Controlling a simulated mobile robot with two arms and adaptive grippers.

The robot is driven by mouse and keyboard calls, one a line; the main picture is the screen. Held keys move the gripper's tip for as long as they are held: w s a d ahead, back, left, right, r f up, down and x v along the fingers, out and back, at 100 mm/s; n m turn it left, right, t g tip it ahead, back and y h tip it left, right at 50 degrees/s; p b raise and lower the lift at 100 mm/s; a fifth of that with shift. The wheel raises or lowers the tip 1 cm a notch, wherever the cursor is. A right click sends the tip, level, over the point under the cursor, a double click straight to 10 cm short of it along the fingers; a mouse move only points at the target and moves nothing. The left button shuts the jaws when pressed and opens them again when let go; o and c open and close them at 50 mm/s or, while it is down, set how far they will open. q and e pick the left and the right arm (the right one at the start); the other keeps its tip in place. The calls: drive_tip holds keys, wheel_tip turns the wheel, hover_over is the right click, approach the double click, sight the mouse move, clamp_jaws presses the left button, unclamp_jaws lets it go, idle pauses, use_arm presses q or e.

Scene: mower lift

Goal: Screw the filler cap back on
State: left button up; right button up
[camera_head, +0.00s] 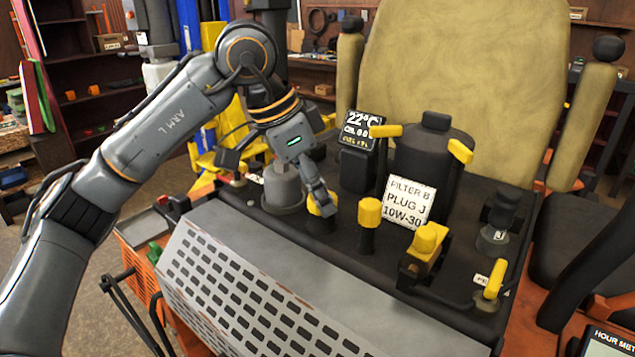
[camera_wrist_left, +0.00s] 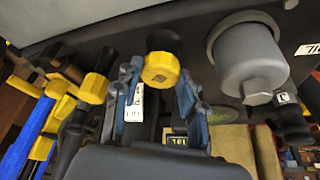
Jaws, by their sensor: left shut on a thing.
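The yellow filler cap (camera_head: 322,206) is at the top of a short black neck (camera_head: 320,224) on the dark engine deck, beside a grey canister. My left gripper (camera_head: 319,192) is shut on this cap from above and partly hides it in the head view. In the left wrist view the yellow cap (camera_wrist_left: 161,69) sits between the blue-padded fingers of my left gripper (camera_wrist_left: 158,92), in line with the black neck. Whether the threads are engaged cannot be told. My right gripper is in neither view.
The grey canister (camera_head: 283,186) stands close left of the cap. A second yellow-capped neck (camera_head: 369,212) stands close right. A label reading FILTER B, PLUG J, 10W-30 (camera_head: 407,202) and a display (camera_head: 359,131) stand behind. A perforated grey panel (camera_head: 250,285) lies in front.

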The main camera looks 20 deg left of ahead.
use_arm(q)
drive_tip(key=shift+f, duration=0.1)
drive_tip(key=o, duration=1.3)
drive_tip(key=shift+c, duration=0.2)
